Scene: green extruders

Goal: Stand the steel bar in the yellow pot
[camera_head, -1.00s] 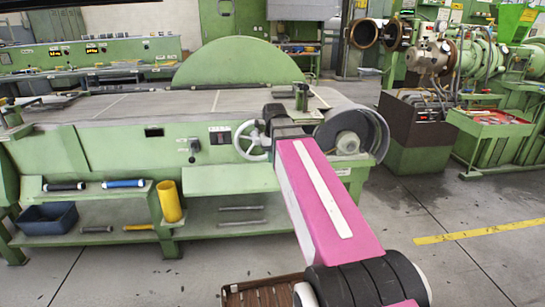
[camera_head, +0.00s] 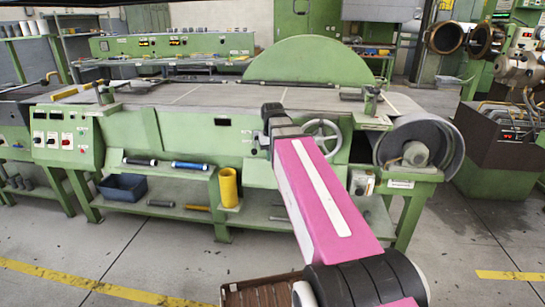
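The yellow pot (camera_head: 229,188) is an upright yellow cylinder on the lower shelf of the green machine. A thin grey bar (camera_head: 280,218), which looks like steel, lies flat on that shelf to the right of the pot. It is apart from the pot, and my pink arm covers the area at its right end. My gripper (camera_head: 272,118) is at the far end of the arm, seen from behind against the machine's front. Its fingers are not clear, so I cannot tell whether it is open or holds anything.
A dark bar (camera_head: 160,203) and a yellow bar (camera_head: 197,208) lie left of the pot. A blue bin (camera_head: 122,187) stands farther left. Black and blue rollers lie on the upper ledge. A brown slatted crate (camera_head: 262,292) is on the floor below. The floor before the shelf is open.

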